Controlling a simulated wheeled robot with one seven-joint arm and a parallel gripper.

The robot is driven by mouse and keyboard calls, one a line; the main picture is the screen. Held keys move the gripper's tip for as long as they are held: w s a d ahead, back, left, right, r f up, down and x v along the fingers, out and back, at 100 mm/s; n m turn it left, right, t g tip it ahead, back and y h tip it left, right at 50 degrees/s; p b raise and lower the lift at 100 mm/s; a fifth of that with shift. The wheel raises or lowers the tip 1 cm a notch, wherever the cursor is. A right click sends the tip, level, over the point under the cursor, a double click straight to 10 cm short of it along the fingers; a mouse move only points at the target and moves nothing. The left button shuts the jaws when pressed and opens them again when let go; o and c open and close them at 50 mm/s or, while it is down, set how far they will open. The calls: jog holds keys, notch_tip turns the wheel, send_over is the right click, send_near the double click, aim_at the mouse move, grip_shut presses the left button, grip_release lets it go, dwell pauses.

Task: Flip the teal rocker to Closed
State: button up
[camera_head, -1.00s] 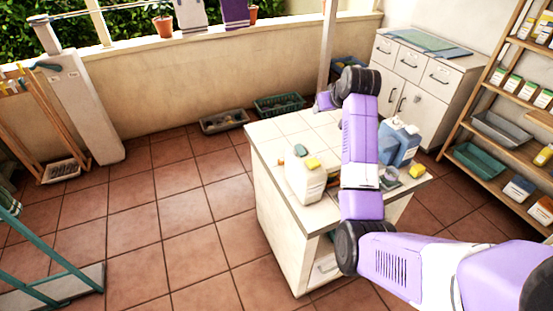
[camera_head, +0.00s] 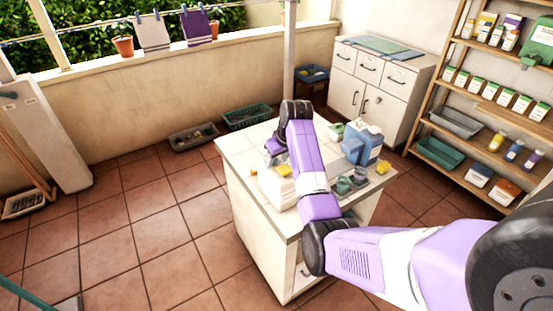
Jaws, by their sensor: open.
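I cannot pick out a teal rocker for certain in the head view. My gripper (camera_head: 271,154) is at the end of my purple arm, low over the left part of the white tiled counter (camera_head: 238,146). It is small and partly hidden by my own wrist. It is open, and I see nothing held in it. It appears close to a white container (camera_head: 275,188) with a yellow item (camera_head: 284,170) at its top. My arm covers part of that container and the middle of the counter.
A blue jug (camera_head: 364,146) and small dark cups (camera_head: 345,185) stand on the counter's right side. Behind are a white drawer cabinet (camera_head: 372,92) and stocked wooden shelves (camera_head: 470,108). A tall white box (camera_head: 50,140) stands at left. The tiled floor (camera_head: 150,235) between is clear.

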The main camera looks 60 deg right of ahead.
jog(key=shift+d+f, duration=0.1)
jog(key=shift+f, duration=0.15)
grip_shut()
jog(key=shift+w+d+r+g+y, duration=0.15)
jog(key=shift+w+r+g+y, duration=0.25)
jog(key=shift+g, duration=0.3)
jog(key=shift+w+d+r+g+y, duration=0.15)
jog(key=shift+g+y, duration=0.25)
jog(key=shift+g, duration=0.3)
jog(key=shift+w+g+y+b, duration=0.15)
jog(key=shift+g+y+b, duration=0.15)
jog(key=shift+g+b, duration=0.15)
jog(key=shift+d+r+g+b, duration=0.1)
jog(key=shift+g+b, duration=0.15)
jog(key=shift+b, duration=0.05)
